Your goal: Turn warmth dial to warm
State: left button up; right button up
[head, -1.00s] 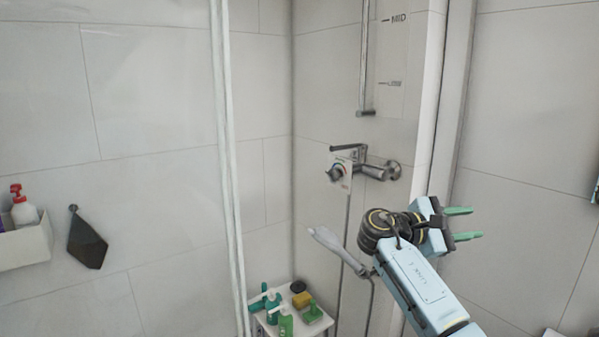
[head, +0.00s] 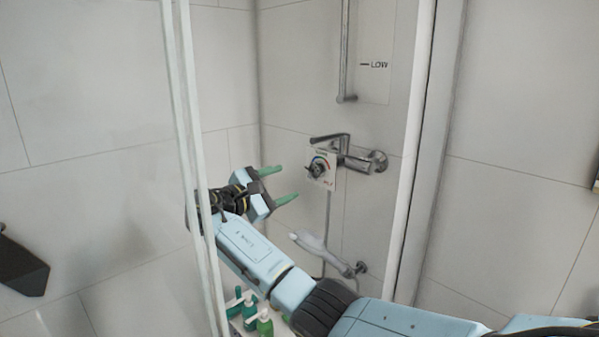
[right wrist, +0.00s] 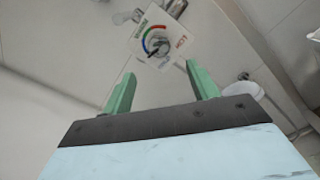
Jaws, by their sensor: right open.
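The warmth dial (head: 315,171) is a dark knob on a white plate with a coloured arc, below the metal mixer tap (head: 357,157) on the shower wall. It also shows in the right wrist view (right wrist: 157,46), beyond the fingertips, with a green-blue-red arc around it. My right gripper (head: 287,183) is open and empty, just left of the dial and apart from it, its green fingers pointing toward it. In the right wrist view my fingers (right wrist: 168,82) are spread. My left gripper is not in view.
A white hand shower (head: 312,243) hangs below the dial. Green bottles (head: 262,322) stand on a cart below my right arm. A glass panel's white frame (head: 188,150) stands at left. A vertical rail (head: 345,55) is above the tap.

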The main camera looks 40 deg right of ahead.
aim_at(311, 172)
jog(key=d, duration=0.6)
jog(key=w+d, duration=0.1)
jog(key=d, duration=0.3)
jog(key=shift+p, duration=0.4)
jog(key=c, duration=1)
